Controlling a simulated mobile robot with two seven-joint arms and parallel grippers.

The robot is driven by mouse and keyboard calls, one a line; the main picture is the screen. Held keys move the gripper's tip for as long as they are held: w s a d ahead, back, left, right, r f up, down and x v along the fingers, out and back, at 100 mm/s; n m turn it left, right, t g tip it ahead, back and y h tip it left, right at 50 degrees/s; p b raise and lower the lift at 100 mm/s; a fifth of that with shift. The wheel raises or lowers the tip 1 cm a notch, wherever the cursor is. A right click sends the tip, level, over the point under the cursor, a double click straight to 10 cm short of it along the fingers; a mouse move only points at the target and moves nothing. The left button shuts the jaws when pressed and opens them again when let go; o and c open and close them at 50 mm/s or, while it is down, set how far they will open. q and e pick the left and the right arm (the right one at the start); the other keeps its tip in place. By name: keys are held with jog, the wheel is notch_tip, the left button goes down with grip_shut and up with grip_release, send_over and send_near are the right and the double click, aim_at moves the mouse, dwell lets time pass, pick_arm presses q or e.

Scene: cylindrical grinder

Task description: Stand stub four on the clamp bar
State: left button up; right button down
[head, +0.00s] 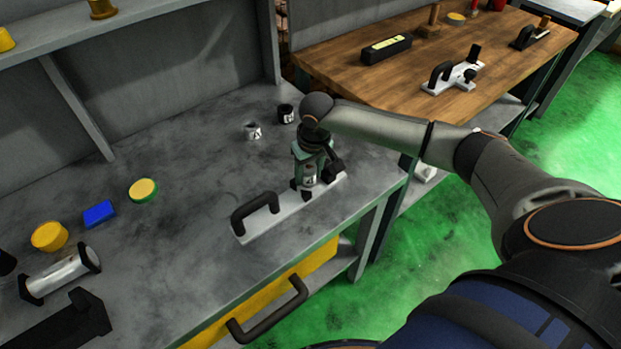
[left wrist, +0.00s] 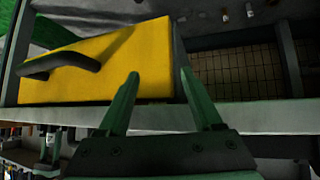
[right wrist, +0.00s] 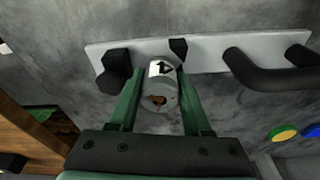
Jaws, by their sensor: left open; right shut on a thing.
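My right gripper (head: 308,172) is shut on a pale grey stub (right wrist: 160,88) with a dark figure on a white label, which looks like a 4. The white clamp bar (head: 278,218) lies on the grey bench near its front edge, with a black arched handle at its left end and black blocks toward its right. The bar (right wrist: 208,52) also shows behind the stub in the right wrist view. The stub is over the bar, between black parts; I cannot tell whether it touches. My left gripper (left wrist: 158,72) is open and empty, facing the yellow drawer front.
A yellow-green disc (head: 143,190), a blue block (head: 99,213), a yellow disc (head: 49,236) and a metal cylinder (head: 60,274) are at the left. A wooden bench (head: 430,65) stands beyond.

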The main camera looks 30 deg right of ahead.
aim_at(310, 187)
jog(key=shift+s+a+f, duration=0.1)
jog(key=shift+s+f, duration=0.25)
jog(key=shift+f, duration=0.4)
jog(key=shift+s+a+f, duration=0.1)
jog(key=shift+s+f, duration=0.25)
jog(key=shift+f, duration=0.4)
jog(key=c, duration=0.7)
grip_release()
jog(key=o, duration=0.3)
jog(key=shift+o, duration=0.3)
jog(key=shift+r, duration=0.25)
jog(key=r, duration=0.8)
jog(key=r+p, duration=0.1)
jog(key=r, duration=0.3)
jog(key=shift+s+d+r, duration=0.15)
jog(key=shift+s+r, duration=0.1)
